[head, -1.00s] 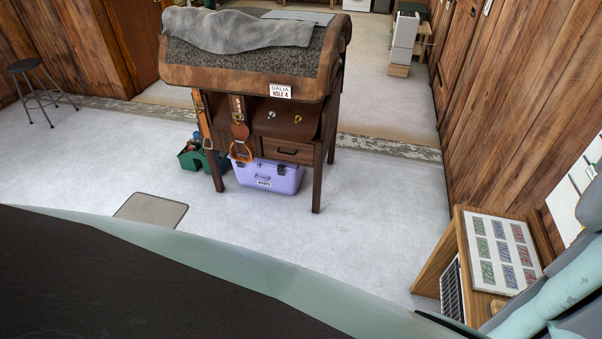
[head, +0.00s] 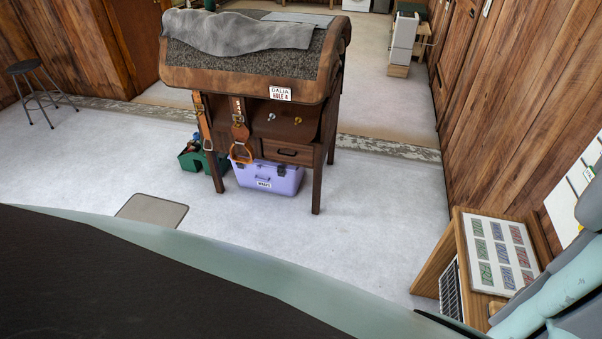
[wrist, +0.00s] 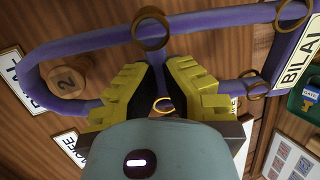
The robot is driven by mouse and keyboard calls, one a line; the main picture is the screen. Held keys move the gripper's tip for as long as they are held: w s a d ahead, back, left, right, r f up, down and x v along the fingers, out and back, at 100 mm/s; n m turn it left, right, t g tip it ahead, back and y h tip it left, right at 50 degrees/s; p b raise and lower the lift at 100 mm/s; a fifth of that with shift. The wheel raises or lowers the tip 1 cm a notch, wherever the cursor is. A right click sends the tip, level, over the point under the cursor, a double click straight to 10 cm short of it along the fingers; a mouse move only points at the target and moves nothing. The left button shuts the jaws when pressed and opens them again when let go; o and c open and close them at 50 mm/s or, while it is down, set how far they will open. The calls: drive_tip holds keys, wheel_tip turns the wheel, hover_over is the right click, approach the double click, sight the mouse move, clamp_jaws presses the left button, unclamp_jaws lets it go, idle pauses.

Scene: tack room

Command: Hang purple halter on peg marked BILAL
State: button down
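In the wrist view the purple halter (wrist: 95,42) fills the upper part, a strap loop with brass rings. My gripper (wrist: 162,80) has yellow finger pads nearly together, with a purple strap between the tips; it looks shut on the halter. The BILAL sign (wrist: 297,66) is at the right edge, close to the halter's right-hand straps; no peg shows clearly beside it. The head view shows neither halter nor gripper.
Other name signs, partly cut off or covered, are at the left (wrist: 27,78) and lower left (wrist: 72,150). A saddle stand (head: 250,95) stands mid-floor with a lilac box (head: 270,178) beneath. A small wooden cabinet (head: 432,262) is at right. Floor between is clear.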

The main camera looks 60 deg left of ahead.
drive_tip(key=shift+w+d+f+b, duration=0.2)
drive_tip(key=shift+w+d+f, duration=0.1)
drive_tip(key=shift+w+d, duration=0.6)
drive_tip(key=shift+w+d+f+b, duration=0.2)
drive_tip(key=shift+w+d+f, duration=0.1)
drive_tip(key=shift+w+d, duration=0.6)
drive_tip(key=shift+s, duration=0.1)
